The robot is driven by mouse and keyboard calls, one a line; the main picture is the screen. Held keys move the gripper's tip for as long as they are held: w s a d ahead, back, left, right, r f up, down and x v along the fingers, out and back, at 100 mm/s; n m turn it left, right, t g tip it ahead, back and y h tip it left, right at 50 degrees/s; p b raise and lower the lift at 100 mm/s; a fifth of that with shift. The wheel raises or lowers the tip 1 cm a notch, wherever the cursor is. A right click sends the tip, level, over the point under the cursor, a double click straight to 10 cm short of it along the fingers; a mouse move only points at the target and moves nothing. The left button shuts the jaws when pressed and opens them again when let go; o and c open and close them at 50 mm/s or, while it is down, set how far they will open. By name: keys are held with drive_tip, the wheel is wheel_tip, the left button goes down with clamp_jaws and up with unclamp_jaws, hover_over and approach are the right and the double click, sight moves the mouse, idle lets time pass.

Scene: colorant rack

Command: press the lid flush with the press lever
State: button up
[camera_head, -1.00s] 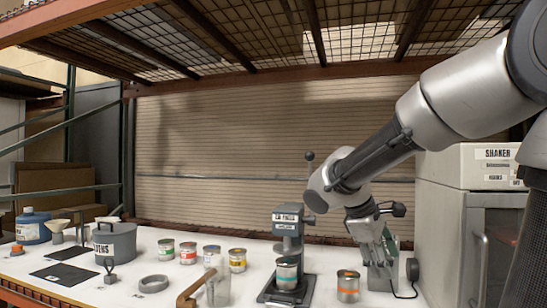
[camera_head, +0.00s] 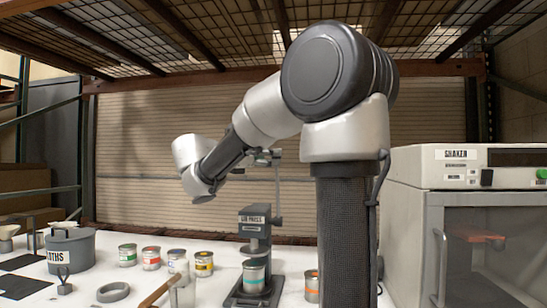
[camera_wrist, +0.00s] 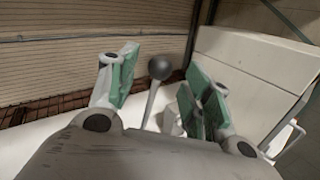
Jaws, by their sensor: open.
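The grey lid press (camera_head: 253,222) stands on the white bench in the head view. Its upright lever (camera_head: 277,188) rises at its right side and ends in a dark ball knob; the knob also shows in the wrist view (camera_wrist: 160,67). A silver can with a teal band (camera_head: 253,278) stands upright in the press under its head. The lid is too small to tell whether it sits flush. My gripper (camera_wrist: 162,80) is open, its green-padded fingers either side of the knob in the picture. I cannot tell whether the knob lies between them in depth. In the head view my gripper is small beside the knob.
Several paint cans (camera_head: 204,264) stand in a row left of the press. An orange-banded can (camera_head: 311,286) is right of it, partly behind my arm. A grey pot (camera_head: 71,252) stands at far left. The large shaker (camera_head: 410,210) fills the right side.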

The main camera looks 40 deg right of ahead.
drive_tip(key=shift+w+d, duration=0.15)
drive_tip(key=shift+d, duration=1)
drive_tip(key=shift+w+d, duration=0.15)
drive_tip(key=shift+d, duration=0.95)
clamp_jaws()
